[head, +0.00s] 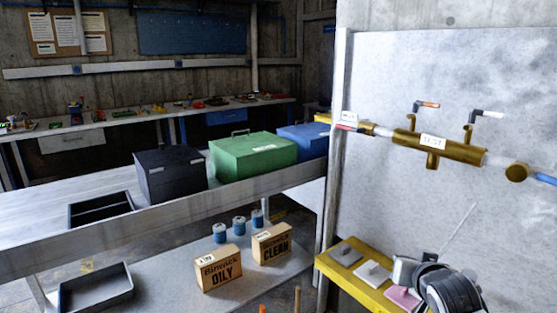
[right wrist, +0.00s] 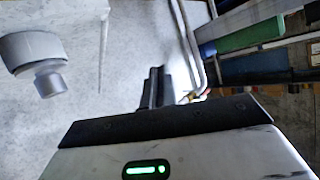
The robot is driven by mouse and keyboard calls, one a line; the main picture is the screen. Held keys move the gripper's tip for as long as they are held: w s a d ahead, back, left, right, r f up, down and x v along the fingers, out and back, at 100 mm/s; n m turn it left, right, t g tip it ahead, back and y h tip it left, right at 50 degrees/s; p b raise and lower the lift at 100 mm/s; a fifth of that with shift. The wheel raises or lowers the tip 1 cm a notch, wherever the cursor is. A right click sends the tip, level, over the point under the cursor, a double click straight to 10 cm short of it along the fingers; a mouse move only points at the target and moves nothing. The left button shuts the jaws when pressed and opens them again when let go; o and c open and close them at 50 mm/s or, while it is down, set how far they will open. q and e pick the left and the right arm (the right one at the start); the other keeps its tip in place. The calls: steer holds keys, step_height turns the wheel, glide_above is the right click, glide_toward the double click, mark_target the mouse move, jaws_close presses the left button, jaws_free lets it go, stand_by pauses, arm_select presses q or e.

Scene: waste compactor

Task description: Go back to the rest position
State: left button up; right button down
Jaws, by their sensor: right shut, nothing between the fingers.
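My right gripper (right wrist: 154,86) shows in the right wrist view as narrow dark fingers close together beyond the dark palm edge. It is shut with nothing between the fingers, in front of a pale wall. In the head view, grey and black rounded parts at the lower right look like my right arm; its fingertips cannot be made out there. My left gripper is in neither view.
A yellow bench (head: 352,262) with flat handled tools is beside the pale wall panel (head: 440,95), which carries a brass pipe (head: 440,148). Black (head: 170,174), green (head: 252,156) and blue (head: 302,142) boxes stand left. OILY (head: 219,268) and CLEAN (head: 271,244) cartons sit lower.

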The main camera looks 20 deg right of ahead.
steer(key=s+a+f+n+y, duration=0.2)
steer(key=s+a+f+n, duration=0.1)
steer(key=a+f, duration=0.4)
steer(key=s+a+f+n+y, duration=0.2)
steer(key=a+f+n, duration=0.1)
steer(key=a+f, duration=0.45)
steer(key=s+a+f+n+y, duration=0.2)
steer(key=s+a, duration=0.3)
steer(key=a, duration=0.3)
steer(key=s+a+f+n+g+y, duration=0.1)
steer(key=s+a+f+y, duration=0.1)
steer(key=s+a+f, duration=0.3)
steer(key=a, duration=0.3)
steer(key=shift+s+n+g+y, duration=0.3)
steer(key=shift+s+n, duration=0.1)
steer(key=shift+d, duration=0.1)
